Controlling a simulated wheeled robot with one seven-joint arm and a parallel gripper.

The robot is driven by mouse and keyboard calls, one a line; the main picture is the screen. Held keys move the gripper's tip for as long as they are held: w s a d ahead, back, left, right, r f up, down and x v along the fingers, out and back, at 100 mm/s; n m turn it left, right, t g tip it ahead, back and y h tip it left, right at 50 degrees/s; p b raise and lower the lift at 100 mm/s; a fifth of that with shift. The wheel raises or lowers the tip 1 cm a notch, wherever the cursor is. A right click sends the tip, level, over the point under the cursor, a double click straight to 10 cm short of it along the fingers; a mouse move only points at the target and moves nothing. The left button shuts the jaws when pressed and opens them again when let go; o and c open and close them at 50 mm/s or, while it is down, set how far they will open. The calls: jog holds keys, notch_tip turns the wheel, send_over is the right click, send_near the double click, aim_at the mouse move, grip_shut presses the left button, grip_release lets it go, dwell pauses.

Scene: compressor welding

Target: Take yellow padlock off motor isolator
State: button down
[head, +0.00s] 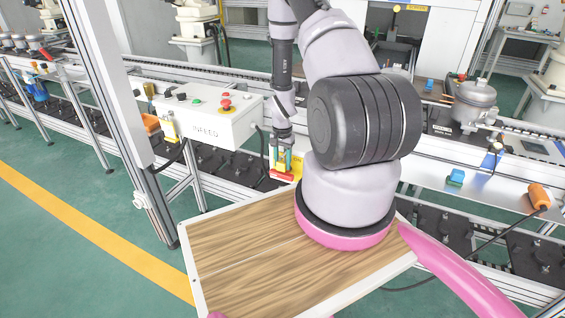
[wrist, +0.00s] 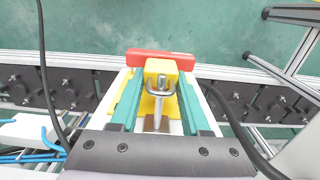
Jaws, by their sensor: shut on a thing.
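My gripper (head: 282,164) reaches down on the far side of the wooden board, right of the control box. In the wrist view its two teal fingers (wrist: 160,78) are shut on the yellow padlock (wrist: 160,68), one on either side. The padlock's metal shackle (wrist: 156,98) points toward the palm. The motor isolator shows as a red handle (wrist: 140,53) and a yellow plate (wrist: 131,98) around and behind the padlock. Its red part (head: 282,177) also shows in the head view, just under the fingers. I cannot tell whether the shackle still passes through the isolator.
The white INFEED control box (head: 222,128) with a red button stands close left of my gripper. A conveyor rail (head: 235,75) runs behind. A wooden-topped board (head: 240,245) lies in front. A dark cable (wrist: 47,70) hangs at the left in the wrist view.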

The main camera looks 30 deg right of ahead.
aim_at(277, 168)
jog(key=shift+s+a, duration=0.1)
jog(key=shift+a, duration=0.05)
jog(key=shift+s+a, duration=1.3)
jog(key=shift+a, duration=0.3)
